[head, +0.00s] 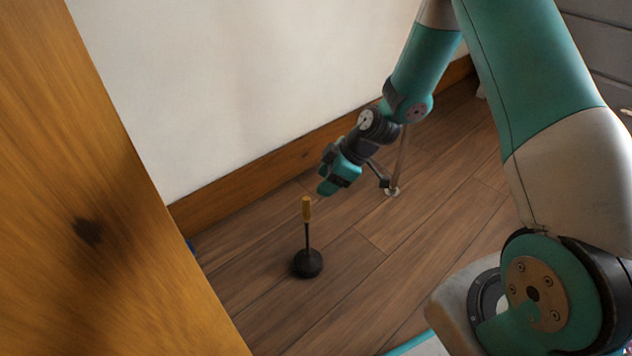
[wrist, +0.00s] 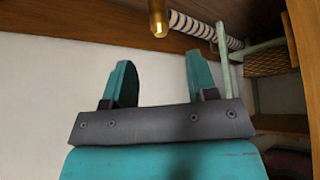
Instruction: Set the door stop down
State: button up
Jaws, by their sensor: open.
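The door stop appears to be the upright thing with a black domed base (head: 307,264), a thin dark stem and a yellow-brown handle (head: 306,209). It stands on the plank floor in the head view. My gripper (head: 328,186) is above and to the right of the handle in that view, apart from it. In the wrist view my gripper's two teal fingers (wrist: 161,82) are spread with nothing between them. The door stop's base is not in the wrist view.
A wooden panel (head: 120,180) fills the left side. A white wall (head: 240,80) with a wooden skirting (head: 250,180) runs behind. A thin pale rod (head: 399,160) stands behind my arm. A brass-tipped piece (wrist: 158,20) and striped pole (wrist: 205,28) show above the fingers.

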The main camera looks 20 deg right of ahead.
jog(key=s+a+r+m+g, duration=0.1)
jog(key=s+a+r, duration=0.35)
jog(key=r, duration=0.45)
jog(key=s+a+r+m+g, duration=0.1)
jog(key=s+a+r, duration=0.4)
jog(key=r, duration=0.4)
jog(key=s+r+m+g+h, duration=0.1)
jog(key=s+r+m, duration=0.2)
jog(key=s+r, duration=0.4)
jog(key=s, duration=0.9)
jog(key=shift+a+r+m+h, duration=0.15)
jog(key=shift+r+m+h, duration=0.05)
jog(key=shift+m+h, duration=0.1)
